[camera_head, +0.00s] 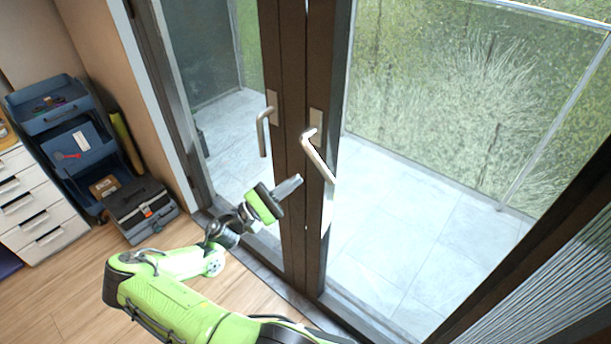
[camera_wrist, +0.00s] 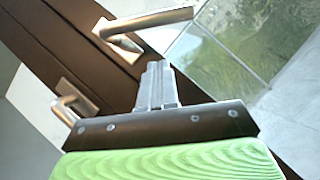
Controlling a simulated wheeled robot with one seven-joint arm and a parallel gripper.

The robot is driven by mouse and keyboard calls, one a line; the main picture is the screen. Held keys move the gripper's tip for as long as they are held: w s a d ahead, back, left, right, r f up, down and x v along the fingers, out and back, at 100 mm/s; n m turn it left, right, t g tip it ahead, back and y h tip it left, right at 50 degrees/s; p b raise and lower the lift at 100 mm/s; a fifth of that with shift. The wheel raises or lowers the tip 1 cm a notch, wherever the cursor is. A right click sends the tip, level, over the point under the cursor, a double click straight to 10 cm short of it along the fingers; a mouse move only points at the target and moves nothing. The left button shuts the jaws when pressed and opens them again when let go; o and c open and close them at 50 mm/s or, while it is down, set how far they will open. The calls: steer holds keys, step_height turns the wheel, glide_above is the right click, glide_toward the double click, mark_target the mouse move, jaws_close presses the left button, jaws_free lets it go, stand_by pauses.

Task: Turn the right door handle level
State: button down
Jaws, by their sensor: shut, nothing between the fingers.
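The right door handle (camera_head: 318,160) is a silver lever on the right brown door frame. Its bar slants down and to the right from its pivot, not level. In the wrist view this lever (camera_wrist: 150,19) crosses above the fingertips. The left door handle (camera_head: 262,132) hangs nearly straight down on the left frame and also shows at the left of the wrist view (camera_wrist: 64,106). My gripper (camera_head: 297,181), green with grey fingers, is shut and empty. Its fingertips (camera_wrist: 158,66) are just below and left of the right lever, with a visible gap in the wrist view.
Brown door frames (camera_head: 291,220) stand close in front of the fingers, with glass panes on both sides. A black toolbox (camera_head: 140,205), blue stacked bins (camera_head: 75,145) and a white drawer unit (camera_head: 35,205) stand at the left. The wooden floor (camera_head: 75,295) in front is clear.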

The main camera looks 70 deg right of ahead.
mark_target(321, 171)
steer(key=s+r, duration=0.3)
steer(key=shift+s+d+r, duration=0.25)
steer(key=shift+s, duration=0.05)
steer(key=shift+s+a+r+n+h+p, duration=0.15)
steer(key=shift+n+h+p, duration=0.2)
steer(key=shift+n, duration=0.15)
steer(key=shift+s+n, duration=0.1)
steer(key=shift+n, duration=0.2)
steer(key=shift+s+a+r+n+t+h+p, duration=0.25)
steer(key=shift+s+r+n+h+p, duration=0.25)
steer(key=shift+p, duration=0.65)
steer(key=shift+s+a+r+n+t+h+p, duration=0.25)
steer(key=shift+s+r+n+p, duration=0.3)
steer(key=shift+r+p, duration=0.45)
steer(key=shift+s+a+r+n+t+h+p, duration=0.3)
steer(key=shift+s+r+p, duration=0.25)
steer(key=shift+p, duration=0.75)
steer(key=shift+s+g, duration=0.1)
steer(key=shift+g, duration=0.2)
steer(key=shift+f, duration=0.1)
